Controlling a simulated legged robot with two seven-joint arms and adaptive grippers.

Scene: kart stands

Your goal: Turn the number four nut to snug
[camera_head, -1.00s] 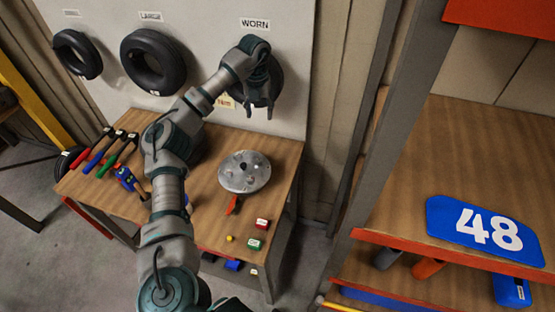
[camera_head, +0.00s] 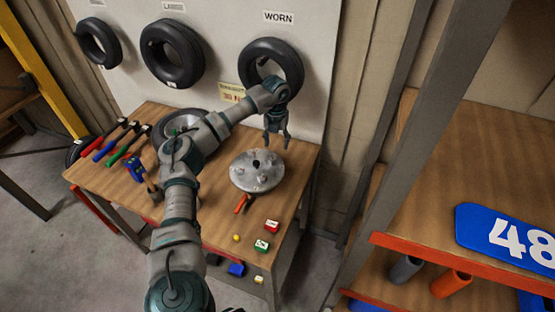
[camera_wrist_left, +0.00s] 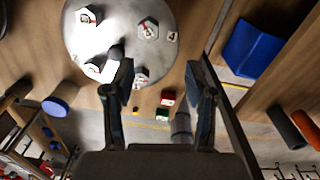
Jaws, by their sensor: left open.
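A round silver hub plate (camera_head: 257,171) with several nuts lies on the wooden bench (camera_head: 215,215). In the left wrist view the plate (camera_wrist_left: 112,30) fills the upper left, and a small "4" label (camera_wrist_left: 172,37) sits near its right edge, beside a hex nut (camera_wrist_left: 148,28). Other numbered nuts show, but their numbers are hard to read. My left gripper (camera_head: 277,143) is open and empty above the plate's far right side, pointing down. In the left wrist view its fingers (camera_wrist_left: 160,66) are apart with nothing between them. My right gripper is not in view.
An orange-handled tool (camera_head: 241,204) lies before the plate, with a red box (camera_head: 272,226), a green box (camera_head: 262,245) and a yellow knob (camera_head: 236,238) nearer the edge. A worn tyre (camera_head: 290,55) hangs behind. A shelf (camera_head: 440,170) stands right.

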